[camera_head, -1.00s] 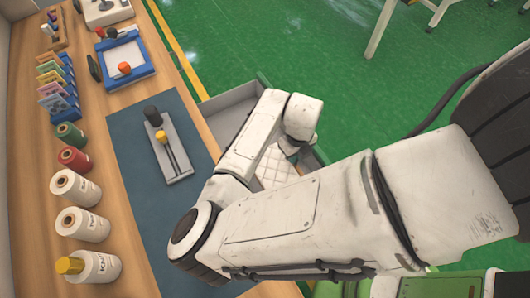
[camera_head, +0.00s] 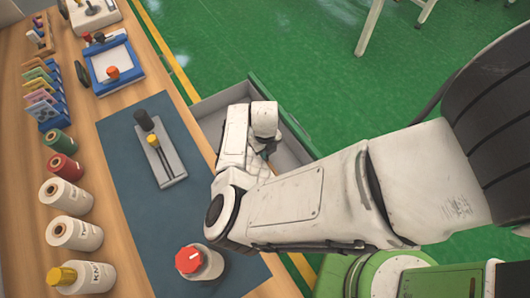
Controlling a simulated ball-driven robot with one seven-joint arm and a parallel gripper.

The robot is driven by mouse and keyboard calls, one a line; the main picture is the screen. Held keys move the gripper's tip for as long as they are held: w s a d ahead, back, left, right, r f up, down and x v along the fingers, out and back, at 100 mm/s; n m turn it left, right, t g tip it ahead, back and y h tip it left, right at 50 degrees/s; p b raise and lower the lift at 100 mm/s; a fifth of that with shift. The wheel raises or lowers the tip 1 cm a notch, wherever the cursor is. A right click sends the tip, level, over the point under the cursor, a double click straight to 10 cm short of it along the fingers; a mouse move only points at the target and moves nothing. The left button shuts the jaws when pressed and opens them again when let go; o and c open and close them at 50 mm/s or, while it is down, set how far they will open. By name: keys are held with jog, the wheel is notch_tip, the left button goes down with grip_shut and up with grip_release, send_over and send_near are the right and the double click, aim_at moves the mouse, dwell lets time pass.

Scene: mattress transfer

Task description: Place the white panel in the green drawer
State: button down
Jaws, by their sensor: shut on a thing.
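The green drawer (camera_head: 283,111) stands open beyond the bench's right edge, with a grey interior. My arm crosses in front of it and hides part of it. My gripper (camera_head: 267,151) points down at the drawer, mostly hidden behind my wrist. A small part of the white panel (camera_head: 259,167) shows below it, pale and quilted, at the drawer's near part. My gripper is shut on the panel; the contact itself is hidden. I cannot tell whether the panel touches the drawer's floor.
The wooden bench holds a dark mat (camera_head: 130,140) with a grey lever box (camera_head: 162,155) and a red-topped knob (camera_head: 198,262) close to my arm. Several thread spools (camera_head: 74,233) line the left.

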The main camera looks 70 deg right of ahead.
jog(key=shift+f, duration=0.3)
jog(key=c, duration=1.7)
grip_release()
jog(key=o, duration=0.4)
jog(key=shift+o, duration=0.2)
